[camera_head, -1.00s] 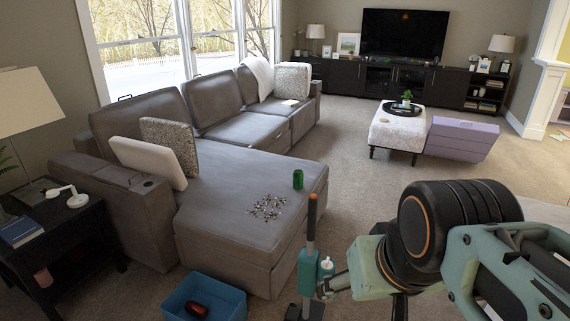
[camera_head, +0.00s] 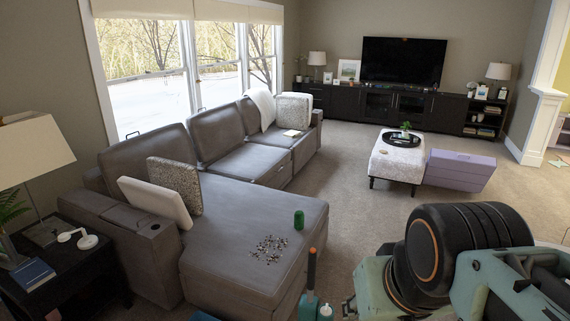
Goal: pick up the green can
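The green can (camera_head: 299,220) stands upright on the right part of the grey sofa's chaise (camera_head: 225,218). A patch of small scattered pieces (camera_head: 269,249) lies just in front of it, to the left. My arm fills the lower right of the picture, to the right of the can and apart from it. My gripper is out of view, so its fingers cannot be seen.
An orange-tipped upright handle (camera_head: 311,270) rises at the bottom edge, close to the chaise. A black side table (camera_head: 75,285) stands at lower left. A white ottoman (camera_head: 395,161) and purple box (camera_head: 459,171) stand farther back. Carpet between is clear.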

